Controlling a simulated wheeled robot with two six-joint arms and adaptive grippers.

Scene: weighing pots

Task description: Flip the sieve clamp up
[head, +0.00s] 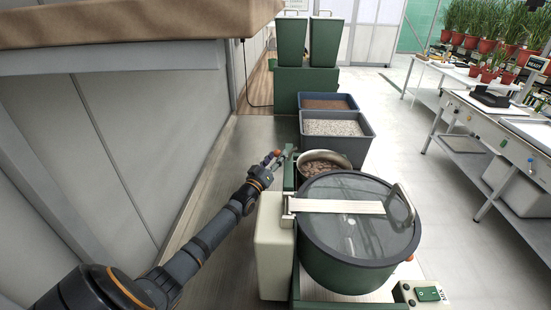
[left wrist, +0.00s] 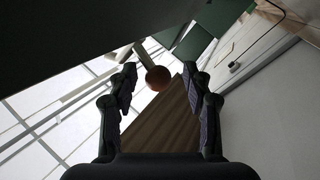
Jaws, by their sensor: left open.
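The sieve (head: 345,262) is a round green drum with a clear lid and a pale bar (head: 338,207) across its top. A lever with an orange-brown ball knob, which looks like the clamp handle, shows in the left wrist view (left wrist: 158,78). My left gripper (head: 272,160) is open at the far left side of the machine, beside a green upright. In the left wrist view its two fingers stand either side of the knob, apart from it. The lever's base is hidden in the head view. My right gripper is not in view.
A metal bowl of brown lumps (head: 323,167) stands behind the sieve. Beyond it are a bin of pale gravel (head: 337,150) and a bin of brown soil. A cream box (head: 272,245) sits left of the drum. A wall panel (head: 140,120) bounds the left side.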

